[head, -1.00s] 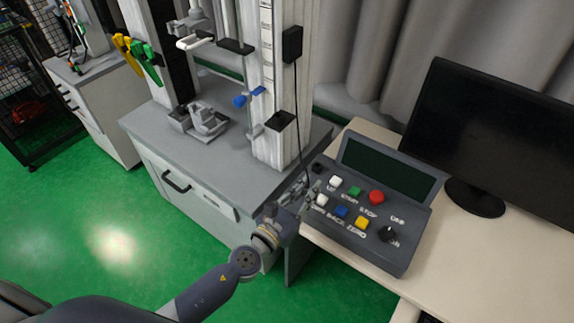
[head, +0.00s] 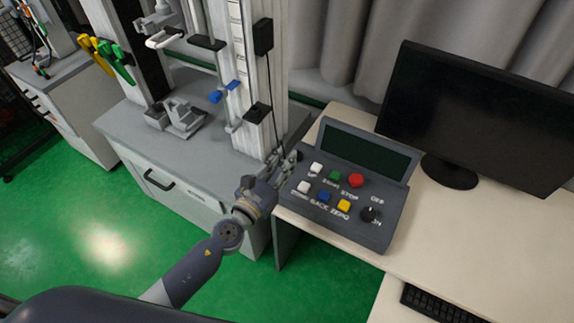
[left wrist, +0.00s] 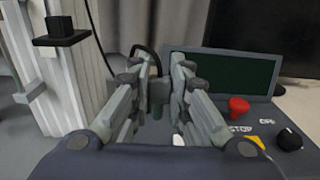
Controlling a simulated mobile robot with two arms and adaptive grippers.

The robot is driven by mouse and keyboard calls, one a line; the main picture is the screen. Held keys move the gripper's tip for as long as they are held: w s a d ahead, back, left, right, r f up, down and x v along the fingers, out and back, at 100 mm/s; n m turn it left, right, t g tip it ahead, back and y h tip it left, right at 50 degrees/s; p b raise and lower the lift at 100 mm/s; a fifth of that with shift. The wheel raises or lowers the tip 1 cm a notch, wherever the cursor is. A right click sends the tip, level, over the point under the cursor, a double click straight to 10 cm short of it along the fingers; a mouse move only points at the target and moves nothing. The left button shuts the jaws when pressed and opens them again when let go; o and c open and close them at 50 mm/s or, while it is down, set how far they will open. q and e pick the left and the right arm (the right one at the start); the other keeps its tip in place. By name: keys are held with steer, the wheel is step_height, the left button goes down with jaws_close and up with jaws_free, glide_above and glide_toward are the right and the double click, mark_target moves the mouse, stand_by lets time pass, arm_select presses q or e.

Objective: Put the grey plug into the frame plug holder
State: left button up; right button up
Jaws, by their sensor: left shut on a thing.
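My left gripper (head: 284,162) is at the left edge of the control box, low beside the white frame column. In the left wrist view its fingers (left wrist: 157,75) are shut on a small grey piece, taken as the grey plug (left wrist: 156,88), mostly hidden by the fingers. A dark cable loops up just behind it. In the head view the plug is too small to make out. A black block on the column (head: 257,112), possibly the frame plug holder, is above and left of the gripper; it also shows upper left in the left wrist view (left wrist: 60,38). My right gripper is not in view.
The control box (head: 340,233) with coloured buttons stands on the beige desk (head: 440,235), close right of the gripper. A black cable (head: 271,85) hangs from the upper black box (head: 263,37) beside the column. The grey cabinet (head: 205,150) is left; a monitor (head: 480,115) stands right.

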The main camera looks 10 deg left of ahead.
arm_select(q)
steer(key=w+a+r, duration=0.1)
step_height(320, 180, up, 12)
steer(key=p, duration=0.7)
glide_above(255, 115)
steer(key=w, duration=0.1)
steer(key=f+b, duration=0.4)
steer(key=shift+a+f, duration=0.25)
steer(key=shift+f, duration=0.1)
steer(key=shift+f+b, duration=0.4)
steer(key=shift+b, duration=0.2)
stand_by(0.5)
steer(key=shift+f, duration=0.2)
stand_by(0.4)
steer(key=o, duration=0.9)
steer(key=shift+c, duration=0.2)
